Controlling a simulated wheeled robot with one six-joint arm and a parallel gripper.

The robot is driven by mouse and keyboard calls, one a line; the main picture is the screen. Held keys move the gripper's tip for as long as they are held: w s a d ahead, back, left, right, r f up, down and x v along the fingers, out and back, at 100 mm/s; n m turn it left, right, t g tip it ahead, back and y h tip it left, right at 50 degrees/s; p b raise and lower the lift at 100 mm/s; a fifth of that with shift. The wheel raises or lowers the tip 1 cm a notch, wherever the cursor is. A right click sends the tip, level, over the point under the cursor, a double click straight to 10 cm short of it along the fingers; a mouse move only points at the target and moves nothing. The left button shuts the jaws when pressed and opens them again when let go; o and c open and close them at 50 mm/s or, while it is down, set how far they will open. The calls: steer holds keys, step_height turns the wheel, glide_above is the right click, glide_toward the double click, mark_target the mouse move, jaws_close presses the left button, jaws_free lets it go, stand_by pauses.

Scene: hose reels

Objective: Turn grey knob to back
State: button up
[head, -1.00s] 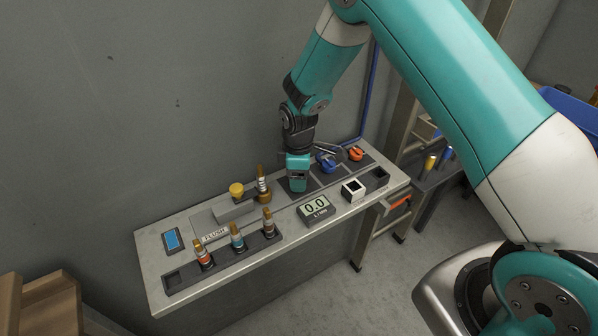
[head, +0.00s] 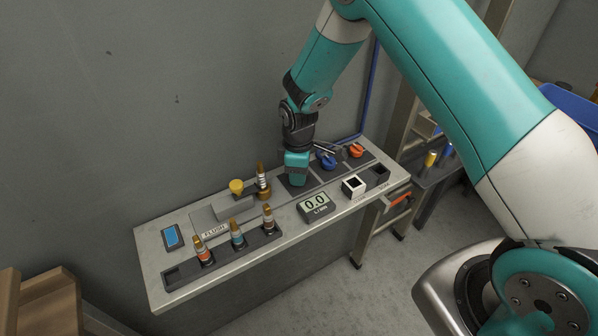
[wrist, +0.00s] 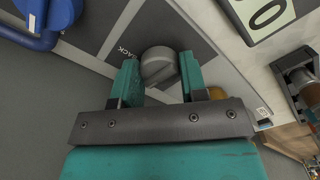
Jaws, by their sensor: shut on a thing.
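The grey knob (wrist: 160,66) shows in the wrist view on a dark square plate, with a lighter ridge across its top. My gripper (wrist: 159,80) has one teal finger on each side of it and is shut on it. In the head view my gripper (head: 297,180) points down at the back row of the bench panel and hides the knob.
A blue knob (head: 326,160) and an orange knob (head: 356,150) sit right of my gripper. A brass-tipped fitting (head: 262,182) stands close on its left. The meter reading 0.0 (head: 316,204) lies in front. A grey wall is behind.

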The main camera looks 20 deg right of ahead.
steer(key=m+b, duration=0.2)
steer(key=m, duration=0.4)
steer(key=m+b, duration=0.1)
steer(key=m, duration=0.3)
steer(key=shift+m, duration=0.4)
steer(key=shift+w+r+m, duration=0.1)
steer(key=shift+m, duration=0.2)
steer(key=o, duration=0.9)
step_height(320, 180, up, 17)
steer(key=b, duration=0.3)
steer(key=shift+r, duration=0.15)
steer(key=s+a+r+n+y, duration=0.1)
steer(key=s+n, duration=0.1)
steer(key=s, duration=0.7)
steer(key=s+a+r+n+y, duration=0.1)
steer(key=s+a+r+n, duration=0.1)
steer(key=s, duration=0.8)
steer(key=s+a+r+n+y, duration=0.1)
steer(key=s+r+y, duration=0.1)
steer(key=s, duration=0.7)
steer(key=shift+s+a+r+n, duration=0.1)
steer(key=shift+s+a+n, duration=0.1)
steer(key=shift+n, duration=0.2)
